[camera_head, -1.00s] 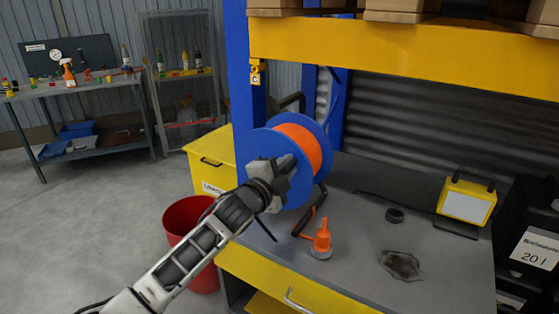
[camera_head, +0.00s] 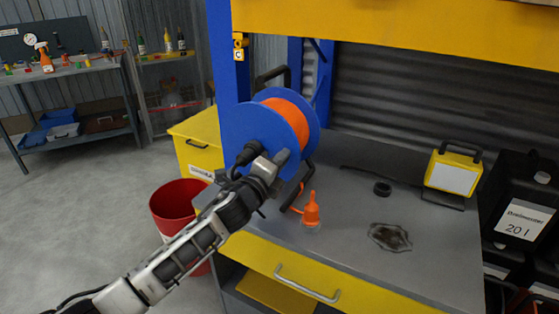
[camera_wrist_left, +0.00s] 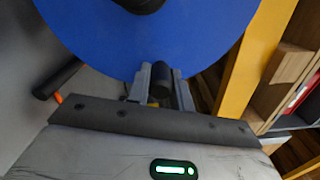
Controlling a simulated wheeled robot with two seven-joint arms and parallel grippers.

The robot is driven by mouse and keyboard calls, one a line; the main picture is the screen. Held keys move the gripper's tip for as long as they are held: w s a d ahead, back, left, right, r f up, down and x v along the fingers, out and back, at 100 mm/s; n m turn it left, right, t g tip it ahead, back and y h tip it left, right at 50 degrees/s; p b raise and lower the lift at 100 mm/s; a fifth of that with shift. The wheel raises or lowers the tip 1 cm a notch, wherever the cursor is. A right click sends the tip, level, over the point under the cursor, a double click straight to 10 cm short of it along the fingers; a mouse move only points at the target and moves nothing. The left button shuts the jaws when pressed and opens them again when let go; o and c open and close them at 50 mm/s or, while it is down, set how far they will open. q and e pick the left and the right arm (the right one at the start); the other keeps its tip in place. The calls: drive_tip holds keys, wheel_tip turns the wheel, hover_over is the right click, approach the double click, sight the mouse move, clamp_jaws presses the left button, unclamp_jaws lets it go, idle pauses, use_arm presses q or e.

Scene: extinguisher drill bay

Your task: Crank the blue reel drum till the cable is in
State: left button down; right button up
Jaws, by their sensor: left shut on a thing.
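The blue reel drum (camera_head: 238,120) stands on the workbench's left end on a black frame, with orange cable (camera_head: 290,118) wound between its flanges. My left gripper (camera_head: 277,165) is at the lower right of the drum's near flange. In the left wrist view, the drum's blue flange (camera_wrist_left: 100,40) fills the top, and the gripper fingers (camera_wrist_left: 160,88) are shut around the black crank handle (camera_wrist_left: 161,75). A black hub (camera_wrist_left: 140,3) shows at the top edge. An orange cone-shaped piece (camera_head: 311,211) stands on the bench below the drum. My right gripper is out of view.
A blue rack post (camera_head: 228,60) rises behind the drum. A red bin (camera_head: 172,205) stands on the floor left of the bench.

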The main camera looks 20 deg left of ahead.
use_arm(q)
drive_tip(key=shift+a+f, duration=0.1)
idle(0.3)
drive_tip(key=c, duration=1.2)
unclamp_jaws()
drive_tip(key=shift+c, duration=0.2)
drive_tip(key=shift+s, duration=0.1)
drive_tip(key=b+v, duration=0.1)
drive_tip(key=v, duration=1.4)
drive_tip(key=shift+s, duration=0.4)
drive_tip(key=s+d+f+n+g, duration=0.2)
drive_tip(key=s+f+n+g, duration=0.1)
drive_tip(key=s+f+n, duration=0.6)
drive_tip(key=s+d+f+n+g+y, duration=0.1)
drive_tip(key=s+d+f+n+g, duration=0.2)
drive_tip(key=s+f+n, duration=0.6)
wheel_tip(320, 180, down, 3)
drive_tip(key=n, duration=0.3)
drive_tip(key=shift+s+d+r+n+g, duration=0.2)
drive_tip(key=shift+s+d+n+g, duration=0.05)
drive_tip(key=shift+n+g, duration=0.15)
